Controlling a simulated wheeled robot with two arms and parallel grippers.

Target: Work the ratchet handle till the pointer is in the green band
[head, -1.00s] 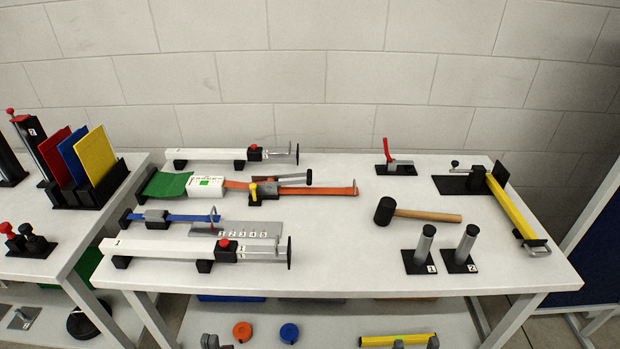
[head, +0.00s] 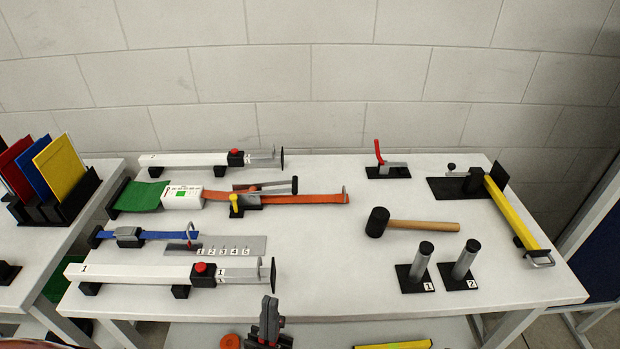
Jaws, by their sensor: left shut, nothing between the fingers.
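The ratchet (head: 246,200) sits on an orange strap (head: 310,198) in the middle left of the table. Its grey handle (head: 268,188) with a dark end lies low, pointing right, and a yellow lever (head: 240,198) is beside it. A white tension gauge (head: 183,196) with a green patch stands left of the ratchet, over a green cloth; its pointer is too small to read. My left gripper (head: 269,303) is shut and empty at the table's front edge, well in front of the ratchet and apart from it. My right gripper is not in view.
The table's front middle is clear.

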